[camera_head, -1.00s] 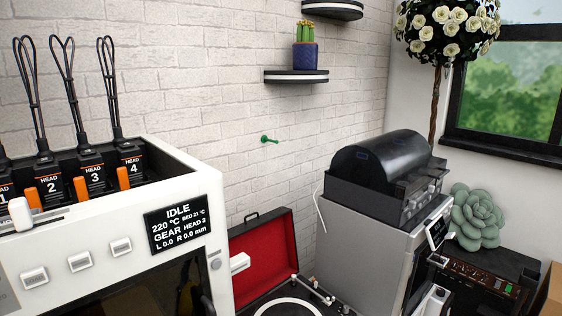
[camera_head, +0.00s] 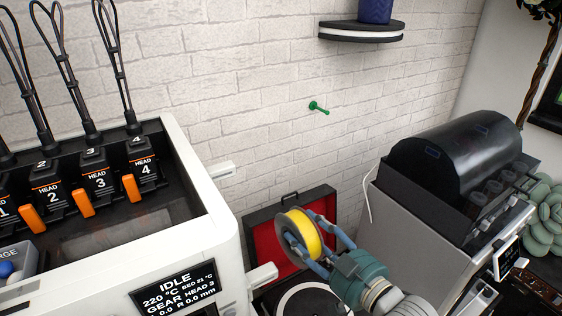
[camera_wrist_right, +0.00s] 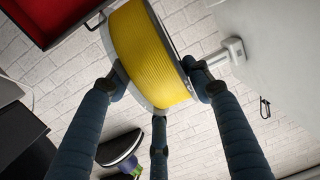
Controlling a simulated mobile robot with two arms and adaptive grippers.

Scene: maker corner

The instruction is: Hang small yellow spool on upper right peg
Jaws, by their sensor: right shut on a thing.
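The small yellow spool (camera_head: 303,232), with dark rims, is held up by my right gripper (camera_head: 318,240) in front of the red-lined open case. In the right wrist view the yellow spool (camera_wrist_right: 150,55) sits between the fingers of my right gripper (camera_wrist_right: 158,92), which are shut on it. Two white pegs stick out from the printer's right side: an upper one (camera_head: 222,170) and a lower one (camera_head: 262,275). The spool is right of both and apart from them. A green peg (camera_head: 319,107) is on the brick wall, above the spool. My left gripper is not in view.
The white printer (camera_head: 222,235) with tool heads stands on the left. A turntable in its open case (camera_head: 293,195) is behind and below my gripper. A grey machine (camera_head: 415,225) with a black-domed unit (camera_head: 455,150) stands on the right. A wall shelf (camera_head: 360,32) is above.

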